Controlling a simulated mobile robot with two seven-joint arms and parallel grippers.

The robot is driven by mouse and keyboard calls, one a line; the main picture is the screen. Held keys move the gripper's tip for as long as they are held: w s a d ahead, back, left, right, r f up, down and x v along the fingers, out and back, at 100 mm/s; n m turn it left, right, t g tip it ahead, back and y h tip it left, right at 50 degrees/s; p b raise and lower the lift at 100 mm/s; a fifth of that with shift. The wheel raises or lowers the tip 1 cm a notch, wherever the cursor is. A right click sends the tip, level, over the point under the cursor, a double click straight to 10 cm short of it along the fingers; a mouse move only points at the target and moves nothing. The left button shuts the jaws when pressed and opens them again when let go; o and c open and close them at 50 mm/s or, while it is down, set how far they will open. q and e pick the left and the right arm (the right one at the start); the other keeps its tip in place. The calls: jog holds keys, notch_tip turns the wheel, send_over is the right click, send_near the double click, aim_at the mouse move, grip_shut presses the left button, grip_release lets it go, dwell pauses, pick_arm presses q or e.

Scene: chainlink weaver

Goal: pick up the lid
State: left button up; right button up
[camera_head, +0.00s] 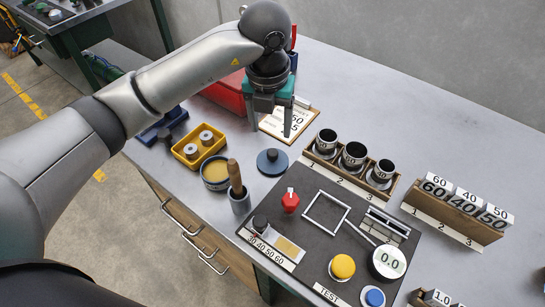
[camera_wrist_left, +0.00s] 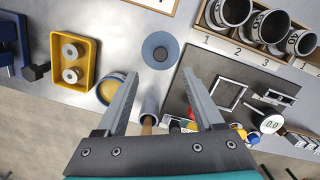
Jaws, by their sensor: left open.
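The lid, a dark blue disc with a knob on top (camera_head: 272,161), lies flat on the grey table, knob up. It also shows in the left wrist view (camera_wrist_left: 160,52), centred just beyond my fingertips. Beside it stands a round blue-rimmed tin with yellow contents (camera_head: 215,174), open at the top. My left gripper (camera_head: 271,128) is open and empty, above the table and behind the lid in the head view. In the left wrist view its two fingers (camera_wrist_left: 161,76) are spread apart, with nothing between the tips. My right gripper is not in view.
A yellow tray with grey rings (camera_head: 198,148) is left of the tin. A wooden-handled tool stands in a grey cup (camera_head: 239,195) near the lid. A dark test panel (camera_head: 330,235) and a numbered rack with cylinders (camera_head: 350,168) are on the right. A clipboard (camera_head: 290,122) lies behind the lid.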

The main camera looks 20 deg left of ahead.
aim_at(272, 152)
pick_arm(q)
jog(key=f, duration=0.3)
jog(key=shift+w+f, duration=0.15)
jog(key=shift+w, duration=0.1)
jog(key=shift+f, duration=0.85)
jog(key=f, duration=0.3)
jog(key=f+b, duration=0.1)
jog(key=shift+w+f, duration=0.25)
jog(key=shift+w, duration=0.1)
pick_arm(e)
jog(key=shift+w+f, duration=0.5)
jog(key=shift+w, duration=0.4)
pick_arm(q)
jog(key=c, duration=0.4)
grip_shut()
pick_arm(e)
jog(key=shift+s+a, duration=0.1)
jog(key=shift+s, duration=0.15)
